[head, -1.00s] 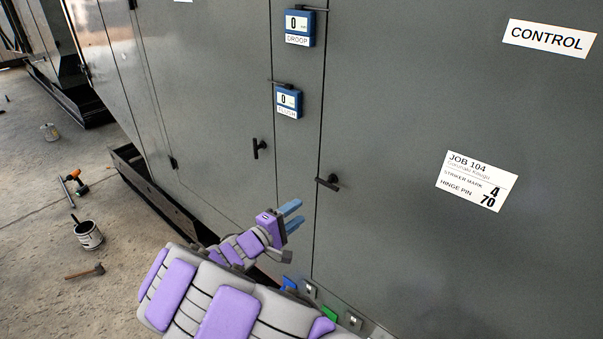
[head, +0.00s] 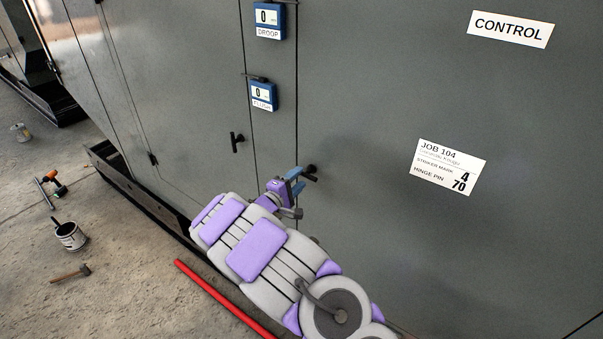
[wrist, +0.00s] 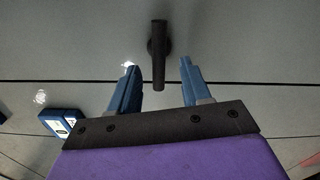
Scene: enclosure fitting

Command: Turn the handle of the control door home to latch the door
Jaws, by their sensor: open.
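The control door (head: 400,90) is a large grey panel with a CONTROL label, and it looks flush with the panel to its left. Its black handle (head: 311,172) is near the door's left edge. In the wrist view the handle (wrist: 158,55) is a dark bar between the two blue fingers. The fingers do not touch the bar in the wrist view. In the head view the gripper partly hides the handle.
Another black handle (head: 236,142) is on the left panel. A red bar (head: 222,298), a bucket (head: 70,236), a drill (head: 52,178) and a hammer (head: 72,273) lie on the floor.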

